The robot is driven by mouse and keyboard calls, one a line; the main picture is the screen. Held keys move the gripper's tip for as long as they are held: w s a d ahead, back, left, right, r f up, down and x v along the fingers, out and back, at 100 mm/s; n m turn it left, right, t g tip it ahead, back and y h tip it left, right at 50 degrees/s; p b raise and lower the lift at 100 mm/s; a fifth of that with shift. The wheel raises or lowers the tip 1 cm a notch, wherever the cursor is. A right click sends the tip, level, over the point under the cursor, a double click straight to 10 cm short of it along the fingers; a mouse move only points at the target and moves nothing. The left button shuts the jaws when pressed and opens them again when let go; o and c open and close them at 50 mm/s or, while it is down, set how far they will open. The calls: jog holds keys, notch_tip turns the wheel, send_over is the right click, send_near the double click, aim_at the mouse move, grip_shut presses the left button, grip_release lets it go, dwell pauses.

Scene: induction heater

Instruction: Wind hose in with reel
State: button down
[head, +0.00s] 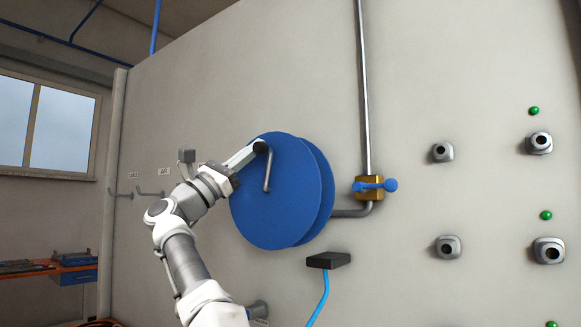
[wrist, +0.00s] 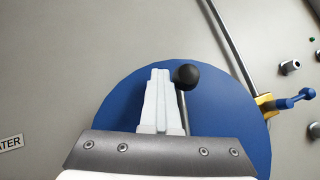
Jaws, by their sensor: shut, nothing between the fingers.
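The blue hose reel (head: 278,205) is mounted on the pale wall and shows as two round discs. A grey crank handle (head: 267,172) with a dark knob (head: 260,146) stands on its front disc, the knob near the top. My gripper (head: 252,152) is at the knob's left side. In the wrist view my gripper (wrist: 161,75) is shut and empty, its fingertips beside the black knob (wrist: 186,76), close or touching; I cannot tell which. A light blue hose (head: 318,298) hangs below a dark block (head: 328,260) under the reel.
A brass valve (head: 368,188) with a blue lever (head: 378,185) sits on a grey pipe right of the reel. Grey sockets (head: 540,142) and green lights (head: 534,111) are further right. Hooks (head: 150,193) and an orange bench (head: 40,268) are at the left.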

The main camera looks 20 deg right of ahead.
aim_at(257, 153)
jog(key=m+g+p, duration=0.1)
jog(key=m, duration=0.1)
jog(key=s+d+m+g+p, duration=0.1)
jog(key=m+g, duration=0.1)
jog(key=m+g+p, duration=0.1)
jog(key=m+g, duration=0.1)
jog(key=shift+s+d+r+p, duration=0.2)
jog(key=shift+s+r+p, duration=0.1)
jog(key=shift+s+p, duration=0.05)
jog(key=shift+s+d+f+m+g+y+p, duration=0.25)
jog(key=shift+s+m+g+y+p, duration=0.25)
jog(key=shift+m, duration=0.3)
jog(key=shift+s+d+f+m+g+y+p, duration=0.15)
jog(key=shift+d+f+m+g+y+p, duration=0.15)
jog(key=shift+m+g+p, duration=0.4)
jog(key=shift+r+b, duration=0.1)
jog(key=shift+b, duration=0.2)
